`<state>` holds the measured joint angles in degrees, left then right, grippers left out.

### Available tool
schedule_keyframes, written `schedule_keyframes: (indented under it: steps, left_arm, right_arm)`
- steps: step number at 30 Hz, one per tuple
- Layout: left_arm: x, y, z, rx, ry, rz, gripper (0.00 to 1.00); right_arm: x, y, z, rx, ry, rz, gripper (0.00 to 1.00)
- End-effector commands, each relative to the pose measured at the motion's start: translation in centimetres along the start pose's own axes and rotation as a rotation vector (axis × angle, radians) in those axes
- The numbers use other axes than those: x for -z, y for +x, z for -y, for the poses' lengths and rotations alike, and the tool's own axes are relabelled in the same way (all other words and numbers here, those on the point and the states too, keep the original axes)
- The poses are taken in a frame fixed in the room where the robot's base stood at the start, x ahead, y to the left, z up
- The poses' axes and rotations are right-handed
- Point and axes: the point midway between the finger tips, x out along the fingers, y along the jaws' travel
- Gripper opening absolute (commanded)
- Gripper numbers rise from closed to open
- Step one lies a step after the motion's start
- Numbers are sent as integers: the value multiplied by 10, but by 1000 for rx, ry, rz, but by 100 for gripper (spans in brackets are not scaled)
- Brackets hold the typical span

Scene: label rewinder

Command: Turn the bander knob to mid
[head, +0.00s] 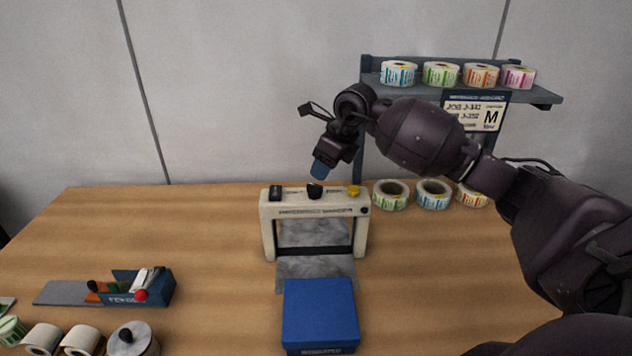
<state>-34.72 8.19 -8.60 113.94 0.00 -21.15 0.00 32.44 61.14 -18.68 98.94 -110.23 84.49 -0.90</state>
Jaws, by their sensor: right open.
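The bander (316,210) is a cream arch-shaped machine in the middle of the table. On its top bar sit a black knob (315,191) at the middle, a dark block (275,193) at the left and a yellow part (354,191) at the right. My right gripper (321,170) points down just above the black knob, with its blue fingertips apart from it by a small gap. It is open and seems empty. The knob's pointer setting is too small to read. My left gripper is not in view.
A blue box (319,312) stands in front of the bander. A dispenser (140,288) and several rolls (82,340) are at the left. Label rolls (433,193) stand behind right, under a shelf (540,97) with more rolls. The table (220,270) is clear left of the bander.

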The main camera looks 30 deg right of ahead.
Motion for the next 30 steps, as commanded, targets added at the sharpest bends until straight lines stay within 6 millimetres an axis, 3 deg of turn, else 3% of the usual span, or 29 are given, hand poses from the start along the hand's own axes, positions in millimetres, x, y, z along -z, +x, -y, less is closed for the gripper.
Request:
schedule_keyframes:
  steps: [9, 15, 23, 24, 30]
  left_arm:
    - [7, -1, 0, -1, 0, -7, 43]
    - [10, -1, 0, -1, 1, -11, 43]
    - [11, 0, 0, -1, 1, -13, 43]
    - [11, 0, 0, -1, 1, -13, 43]
    - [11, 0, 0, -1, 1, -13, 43]
  right_arm:
    - [0, 46, -1, -3, 2, 0, 44]
    - [0, 58, -1, -3, 0, 1, 44]
    - [0, 59, -1, -2, -1, 1, 44]
    - [0, 59, -1, -2, -1, 1, 42]
    - [0, 59, -1, -2, 0, 0, 11]
